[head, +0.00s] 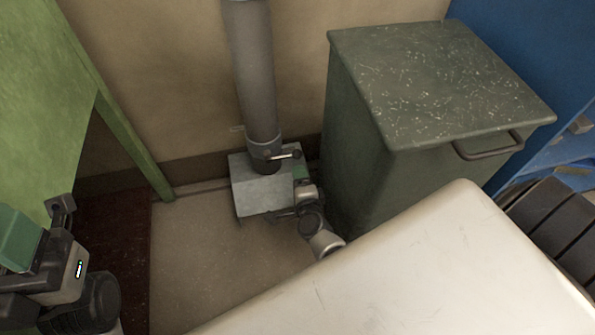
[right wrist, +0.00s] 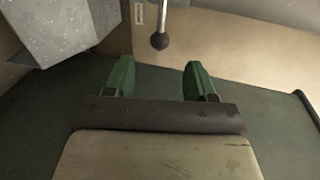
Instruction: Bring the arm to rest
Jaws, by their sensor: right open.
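My right gripper (head: 302,174) is low beside a grey metal block (head: 262,190) at the foot of a grey upright post (head: 252,75). In the right wrist view its two green fingers (right wrist: 160,72) are spread apart with nothing between them. A clamp lever (head: 284,156) with a dark ball knob sticks out at the post's foot. In the right wrist view the knob (right wrist: 159,40) hangs beyond the fingertips, apart from them. The block's corner (right wrist: 65,30) shows at upper left.
A dark green cabinet (head: 360,160) with a scratched top and a handle (head: 488,146) stands close right of my right gripper. A green frame (head: 130,145) stands at left, a blue unit (head: 545,40) at far right. Floor (head: 195,255) is clear left of the block.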

